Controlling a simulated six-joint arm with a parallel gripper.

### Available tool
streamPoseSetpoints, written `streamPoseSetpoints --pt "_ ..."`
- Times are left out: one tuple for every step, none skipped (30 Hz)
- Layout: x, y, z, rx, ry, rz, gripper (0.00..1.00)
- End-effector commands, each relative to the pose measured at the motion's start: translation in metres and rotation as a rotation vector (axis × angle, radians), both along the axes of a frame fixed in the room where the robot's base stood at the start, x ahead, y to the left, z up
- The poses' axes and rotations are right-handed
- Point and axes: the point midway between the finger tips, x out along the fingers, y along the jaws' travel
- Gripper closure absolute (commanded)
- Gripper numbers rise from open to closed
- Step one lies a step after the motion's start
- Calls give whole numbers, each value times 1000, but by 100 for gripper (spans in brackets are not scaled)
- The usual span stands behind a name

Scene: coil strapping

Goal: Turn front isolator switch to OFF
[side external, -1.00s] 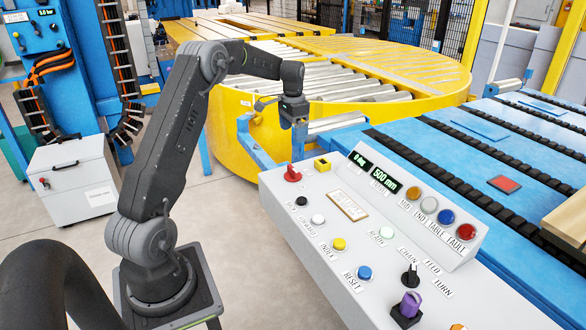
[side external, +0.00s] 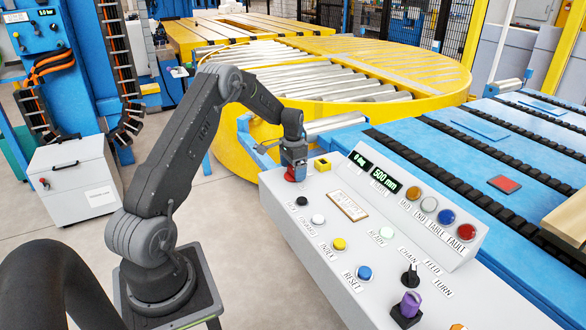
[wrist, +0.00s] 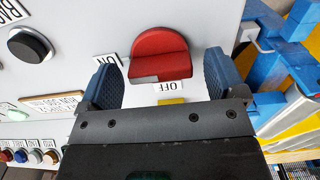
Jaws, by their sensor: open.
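The red isolator switch (wrist: 160,54) is on the panel at the far left corner of the console. In the wrist view it lies between the two blue finger pads of my open gripper (wrist: 163,72), with a gap on each side. The ON label (wrist: 107,61) is left of the switch and the OFF label (wrist: 169,87) is just below it. In the side view my gripper (side external: 295,168) is right over the switch and largely hides it. I cannot tell whether a finger touches it, nor exactly which way its handle points.
The console (side external: 318,258) carries several buttons and a purple knob (side external: 409,305). A black button (wrist: 30,45) sits left of the switch in the wrist view. A yellow block (side external: 322,164) stands close to my gripper. A yellow turntable (side external: 440,75) and blue conveyor lie beyond.

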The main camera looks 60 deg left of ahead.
Motion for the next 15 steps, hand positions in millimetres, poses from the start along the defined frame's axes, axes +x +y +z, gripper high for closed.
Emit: streamPoseSetpoints --pt "0 0 -1 0 0 0 11" --pt "0 0 -1 0 0 0 11" --pt "0 0 -1 0 0 0 11" --pt "0 0 -1 0 0 0 11" --pt "0 0 -1 0 0 0 11" --pt "0 0 -1 0 0 0 11" --pt "0 0 -1 0 0 0 11" --pt "0 0 -1 0 0 0 12" --pt "0 0 -1 0 0 0 15" --pt "0 0 -1 0 0 0 18" --pt "0 0 -1 0 0 0 21" --pt "0 0 -1 0 0 0 25" --pt "0 0 -1 0 0 0 28" --pt "0 0 -1 0 0 0 31" --pt "0 0 -1 0 0 0 35"
